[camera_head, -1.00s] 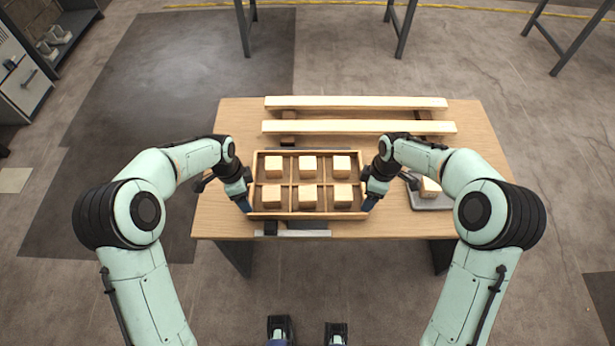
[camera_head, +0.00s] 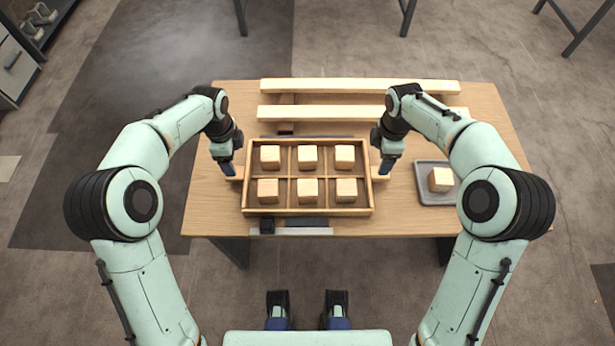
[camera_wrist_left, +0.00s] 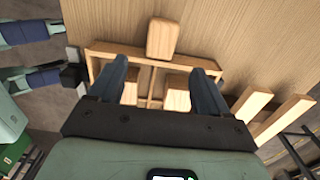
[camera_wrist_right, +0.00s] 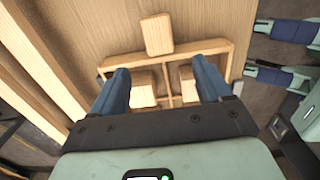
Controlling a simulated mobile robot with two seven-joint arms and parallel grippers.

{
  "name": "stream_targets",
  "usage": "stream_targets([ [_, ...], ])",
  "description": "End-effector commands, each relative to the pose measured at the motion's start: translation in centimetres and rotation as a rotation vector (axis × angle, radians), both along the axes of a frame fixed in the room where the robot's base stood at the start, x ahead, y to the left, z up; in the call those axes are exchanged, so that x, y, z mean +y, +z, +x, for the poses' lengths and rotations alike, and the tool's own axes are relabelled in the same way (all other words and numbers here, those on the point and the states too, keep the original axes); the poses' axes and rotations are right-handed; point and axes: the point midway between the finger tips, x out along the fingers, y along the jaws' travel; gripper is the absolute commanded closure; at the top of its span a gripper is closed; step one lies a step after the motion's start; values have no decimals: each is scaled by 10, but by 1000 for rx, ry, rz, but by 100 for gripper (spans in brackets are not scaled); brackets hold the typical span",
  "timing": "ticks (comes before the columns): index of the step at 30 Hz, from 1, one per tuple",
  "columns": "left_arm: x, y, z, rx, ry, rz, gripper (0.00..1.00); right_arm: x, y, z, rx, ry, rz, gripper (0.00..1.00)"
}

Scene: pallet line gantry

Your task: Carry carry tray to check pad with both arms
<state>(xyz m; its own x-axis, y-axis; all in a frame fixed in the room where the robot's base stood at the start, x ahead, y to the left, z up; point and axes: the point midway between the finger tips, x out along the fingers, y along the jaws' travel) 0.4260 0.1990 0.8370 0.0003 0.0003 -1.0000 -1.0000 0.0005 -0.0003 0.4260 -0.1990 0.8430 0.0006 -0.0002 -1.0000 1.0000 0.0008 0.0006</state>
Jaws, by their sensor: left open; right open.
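The carry tray (camera_head: 309,212) is a shallow wooden tray with compartments, each holding a pale wooden cube, and it sits level on the table. A wooden handle sticks out at its left (camera_wrist_left: 162,38) and its right (camera_wrist_right: 157,34). My left gripper (camera_head: 229,170) is open and empty above the left handle. My right gripper (camera_head: 386,168) is open and empty above the right handle. A grey strip (camera_head: 305,231) and a small dark block show in front of the tray, and a dark edge shows behind it. Whether these belong to the check pad I cannot tell.
A grey dish (camera_head: 430,197) with one cube (camera_head: 440,179) stands on the table (camera_head: 205,215) to the right of the tray. Two long pale planks (camera_head: 290,86) lie along the back of the table. The table is bare left of the tray.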

Motion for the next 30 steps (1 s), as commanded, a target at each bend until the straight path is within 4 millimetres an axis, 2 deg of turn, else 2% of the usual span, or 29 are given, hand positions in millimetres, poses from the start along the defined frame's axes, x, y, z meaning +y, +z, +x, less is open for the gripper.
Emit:
stream_targets([
  [1, 0, -12, -1, 5, 1, 1, 22, 0, -12, -1, 5, 0, -1, 22],
  [9, 0, -65, -1, 5, 0, 1, 22, 0, -64, -1, 4, 0, 0, 22],
  [15, 0, -91, 0, 2, 0, 0, 22, 0, -91, 0, 2, -1, -1, 22],
  [21, 0, -101, 0, 0, 1, 0, 22, 0, -102, 0, 0, -1, 0, 22],
  [29, 0, -102, 0, 0, 1, 0, 22, 0, -102, 0, -1, -1, 0, 22],
  [30, 0, -102, 0, 0, 1, 0, 29, 0, -102, 0, 0, -1, 0, 29],
])
